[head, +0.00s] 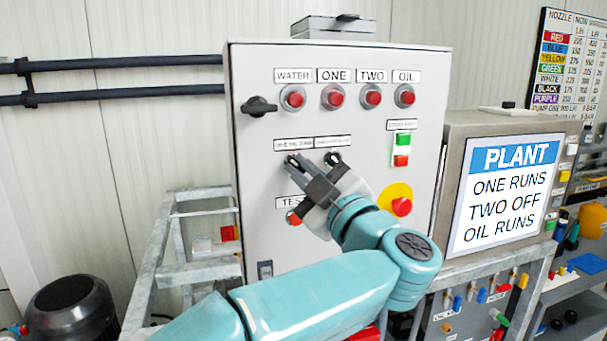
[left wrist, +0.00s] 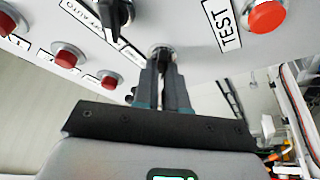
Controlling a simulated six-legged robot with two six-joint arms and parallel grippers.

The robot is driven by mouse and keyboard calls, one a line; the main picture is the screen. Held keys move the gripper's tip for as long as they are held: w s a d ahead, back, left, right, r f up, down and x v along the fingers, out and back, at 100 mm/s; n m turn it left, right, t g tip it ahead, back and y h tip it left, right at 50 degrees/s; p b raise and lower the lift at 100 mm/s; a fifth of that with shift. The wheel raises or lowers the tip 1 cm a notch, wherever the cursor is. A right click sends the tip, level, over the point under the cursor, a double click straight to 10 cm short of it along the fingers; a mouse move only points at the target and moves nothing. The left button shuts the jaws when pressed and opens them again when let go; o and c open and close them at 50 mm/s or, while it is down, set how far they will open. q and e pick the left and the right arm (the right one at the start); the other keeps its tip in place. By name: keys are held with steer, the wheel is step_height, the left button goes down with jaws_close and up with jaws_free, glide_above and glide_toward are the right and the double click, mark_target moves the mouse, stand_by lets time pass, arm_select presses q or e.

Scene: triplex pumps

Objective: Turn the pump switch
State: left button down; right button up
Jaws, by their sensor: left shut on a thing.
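The grey cabinet (head: 262,215) fills the middle of the head view. My left gripper (head: 293,163) reaches its front from the lower right and is shut on a small rotary switch under the left of two small labels. In the left wrist view the two fingers (left wrist: 163,72) close around this switch (left wrist: 161,50), whose metal ring shows; the fingers hide most of it, so its pointing direction cannot be told. A second black switch (head: 334,158) sits just right of it, free, and also shows in the wrist view (left wrist: 115,14). My right gripper is not in view.
Red lamps (head: 335,97) labelled WATER, ONE, TWO and OIL line the top. A black handle (head: 258,106) is at upper left. A red stop button (head: 401,206) and TEST button (head: 293,217) are near my gripper. The PLANT sign (head: 508,192) reads ONE RUNS, TWO OFF, OIL RUNS.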

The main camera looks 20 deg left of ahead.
arm_select(q)
steer(key=shift+r, duration=0.1)
stand_by(0.3)
steer(key=c, duration=1.4)
jaws_free()
steer(key=shift+o, duration=1.1)
steer(key=shift+w, duration=0.15)
